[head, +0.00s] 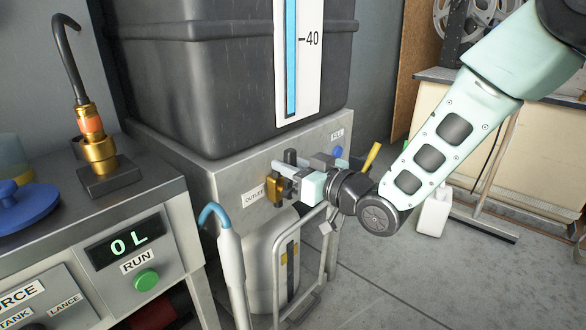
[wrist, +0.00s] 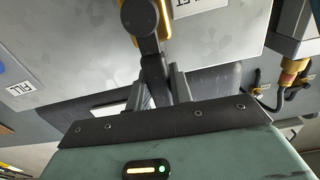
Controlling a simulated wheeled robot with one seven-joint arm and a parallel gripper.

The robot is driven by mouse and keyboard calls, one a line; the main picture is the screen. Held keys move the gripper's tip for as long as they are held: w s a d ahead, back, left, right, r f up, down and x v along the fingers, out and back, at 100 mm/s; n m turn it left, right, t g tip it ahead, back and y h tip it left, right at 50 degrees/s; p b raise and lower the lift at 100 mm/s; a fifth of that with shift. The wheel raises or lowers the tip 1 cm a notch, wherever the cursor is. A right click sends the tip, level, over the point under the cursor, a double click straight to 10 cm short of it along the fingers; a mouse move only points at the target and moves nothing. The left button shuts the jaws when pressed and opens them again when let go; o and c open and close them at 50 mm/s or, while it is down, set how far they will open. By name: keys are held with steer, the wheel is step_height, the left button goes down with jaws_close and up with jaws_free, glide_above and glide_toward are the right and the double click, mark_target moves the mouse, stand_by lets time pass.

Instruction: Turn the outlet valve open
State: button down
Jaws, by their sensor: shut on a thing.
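The outlet valve has a brass body (head: 273,190) on the front of the grey cabinet, beside the OUTLET label (head: 253,196). Its dark lever shows in the wrist view, with a round hub (wrist: 141,17) and an arm running down between my fingers. My gripper (head: 288,184) is at the valve from the right. In the wrist view my gripper (wrist: 158,88) is shut on the lever arm. In the head view the fingers partly hide the lever, so its exact angle is hard to tell.
A dark tank (head: 215,70) with a blue level gauge (head: 291,60) stands above the cabinet. A blue-hooked lance (head: 228,255) and a metal frame (head: 318,250) stand below the valve. The RUN panel's display (head: 128,240) reads 0L. Clear floor (head: 400,275) lies to the right.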

steer(key=shift+s+a+f+n, duration=0.1)
steer(key=shift+s+n, duration=0.1)
steer(key=shift+n, duration=0.1)
steer(key=c, duration=1.2)
jaws_free()
steer(key=shift+c, duration=0.2)
steer(key=p+v, duration=1.5)
steer(key=v, duration=0.2)
steer(key=shift+s, duration=0.15)
